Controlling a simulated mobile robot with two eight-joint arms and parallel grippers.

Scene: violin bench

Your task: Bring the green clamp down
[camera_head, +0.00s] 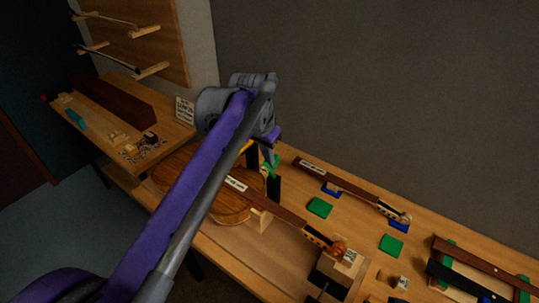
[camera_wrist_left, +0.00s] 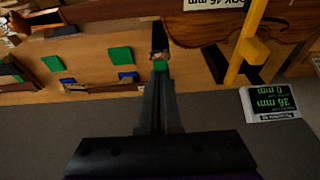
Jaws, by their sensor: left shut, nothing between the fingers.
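The green clamp (camera_head: 270,168) stands at the edge of the violin body (camera_head: 232,208), with a dark upright part below it. In the left wrist view a small green piece of it (camera_wrist_left: 160,66) shows just past my fingertips. My left gripper (camera_head: 268,154) reaches down from above and is right at the clamp. Its fingers (camera_wrist_left: 158,78) are shut together with nothing between them. Whether the fingertips touch the clamp I cannot tell. My left arm hides part of the violin. My right gripper is not in view.
A yellow upright (camera_wrist_left: 247,50) stands close beside the clamp, near a small sign (camera_wrist_left: 273,104) with numbers. Green pads (camera_head: 320,207) and a neck on blue supports (camera_head: 398,226) lie to the right. A side bench (camera_head: 160,122) with tools is at left.

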